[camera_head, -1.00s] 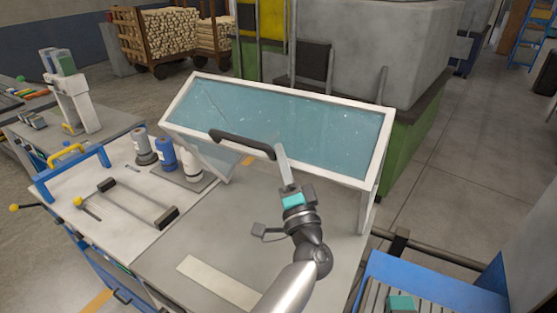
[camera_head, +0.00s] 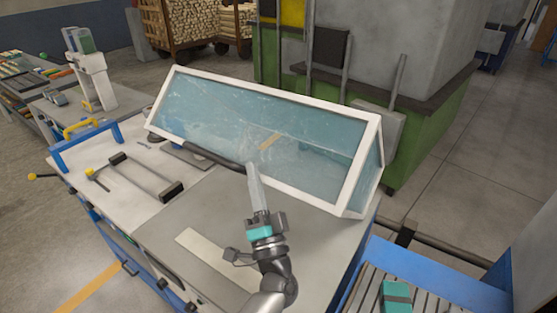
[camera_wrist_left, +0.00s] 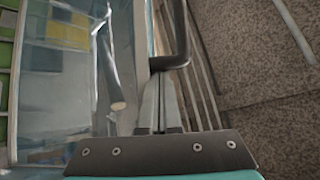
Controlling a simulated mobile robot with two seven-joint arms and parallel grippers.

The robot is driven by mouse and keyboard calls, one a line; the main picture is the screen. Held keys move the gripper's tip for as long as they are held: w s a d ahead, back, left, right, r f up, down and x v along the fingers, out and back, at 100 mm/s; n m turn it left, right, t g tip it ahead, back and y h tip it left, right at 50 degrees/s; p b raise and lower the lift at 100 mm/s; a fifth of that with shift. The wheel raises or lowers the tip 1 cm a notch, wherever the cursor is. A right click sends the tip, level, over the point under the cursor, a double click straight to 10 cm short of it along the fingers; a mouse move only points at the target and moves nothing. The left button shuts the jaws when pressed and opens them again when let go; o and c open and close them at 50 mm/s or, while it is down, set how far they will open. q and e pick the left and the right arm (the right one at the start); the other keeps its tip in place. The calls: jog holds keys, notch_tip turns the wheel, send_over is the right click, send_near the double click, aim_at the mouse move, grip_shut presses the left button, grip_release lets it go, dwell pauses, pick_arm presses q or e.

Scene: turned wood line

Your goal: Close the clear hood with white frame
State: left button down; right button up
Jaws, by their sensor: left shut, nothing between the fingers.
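The clear hood with white frame (camera_head: 362,150) stands over the back of the grey bench, its bluish front panel slanting down towards me. Its lower front edge is close to the bench top; I cannot tell whether it touches. Its black handle (camera_head: 214,158) lies along the lower left front edge and also shows in the left wrist view (camera_wrist_left: 180,35). My left gripper (camera_head: 252,170) is shut and empty, its fingertips at the handle's right end. In the left wrist view the fingers (camera_wrist_left: 155,105) are together just below the handle's bend; contact is unclear. My right gripper is not in view.
A black-ended bar tool (camera_head: 145,178) and a blue frame with yellow grip (camera_head: 85,145) are on the bench's left. A pale strip (camera_head: 215,258) lies in front. A slatted blue-edged surface (camera_head: 430,285) is at lower right. A green-based machine (camera_head: 400,150) stands behind.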

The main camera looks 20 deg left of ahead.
pick_arm(q)
jog(key=s+a+f+n+g+y+b, duration=0.1)
jog(key=s+f+n+y+b, duration=0.1)
jog(key=s+f+b, duration=0.3)
jog(key=s+a+f+n+y+b, duration=0.2)
jog(key=s+f+b, duration=0.3)
jog(key=f, duration=0.5)
jog(key=shift+f+n+g+y+b, duration=0.2)
jog(key=shift+n+g+y+b, duration=0.25)
jog(key=shift+n+b, duration=0.4)
